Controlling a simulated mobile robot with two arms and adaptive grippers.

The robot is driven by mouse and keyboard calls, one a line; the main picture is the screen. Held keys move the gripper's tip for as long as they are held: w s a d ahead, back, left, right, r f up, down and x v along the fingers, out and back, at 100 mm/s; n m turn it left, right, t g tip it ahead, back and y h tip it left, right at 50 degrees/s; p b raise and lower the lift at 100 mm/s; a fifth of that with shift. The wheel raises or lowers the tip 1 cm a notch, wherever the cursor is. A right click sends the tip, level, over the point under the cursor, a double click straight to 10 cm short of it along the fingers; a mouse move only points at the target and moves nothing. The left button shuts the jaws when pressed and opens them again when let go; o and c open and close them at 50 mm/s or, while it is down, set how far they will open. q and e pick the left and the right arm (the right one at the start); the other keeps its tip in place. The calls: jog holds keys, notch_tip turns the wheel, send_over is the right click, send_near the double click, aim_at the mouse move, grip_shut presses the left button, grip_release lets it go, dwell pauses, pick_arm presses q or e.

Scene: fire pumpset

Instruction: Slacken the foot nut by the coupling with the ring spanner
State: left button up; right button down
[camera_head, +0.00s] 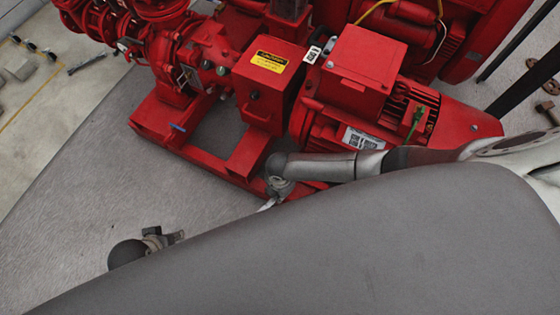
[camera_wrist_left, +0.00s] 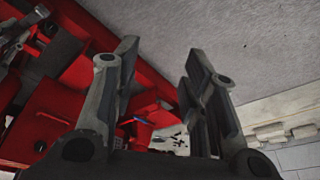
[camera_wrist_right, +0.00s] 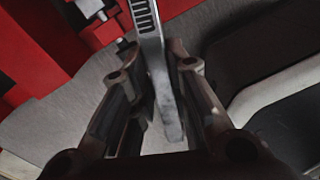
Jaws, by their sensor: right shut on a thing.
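My right gripper (camera_head: 276,190) is low at the front edge of the red pump base, below the coupling guard (camera_head: 268,75) with its yellow label. In the right wrist view its fingers (camera_wrist_right: 158,85) are shut on the grey steel spanner (camera_wrist_right: 148,28), whose ring end is out of view at the top. A small grey bolt or nut (camera_wrist_right: 122,44) shows by a red foot left of the spanner; I cannot tell if it is the foot nut. In the head view, no nut can be made out there. My left gripper (camera_head: 176,237) is open and empty over the grey floor; its fingers (camera_wrist_left: 162,65) are apart.
The red motor (camera_head: 350,80) stands right of the guard and the red pump (camera_head: 195,60) left of it. The red base frame (camera_head: 200,155) has an open gap. Grey floor (camera_head: 80,200) is clear in front. Loose tools (camera_head: 85,63) lie far left.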

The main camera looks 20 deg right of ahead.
jog(key=shift+r+p, duration=0.55)
jog(key=shift+r, duration=0.1)
pick_arm(q)
notch_tip(320, 180, down, 7)
jog(key=shift+s+g+p, duration=0.3)
jog(key=shift+p, duration=0.1)
pick_arm(e)
jog(key=shift+r, duration=0.4)
pick_arm(q)
jog(key=shift+f, duration=0.1)
jog(key=shift+w, duration=0.1)
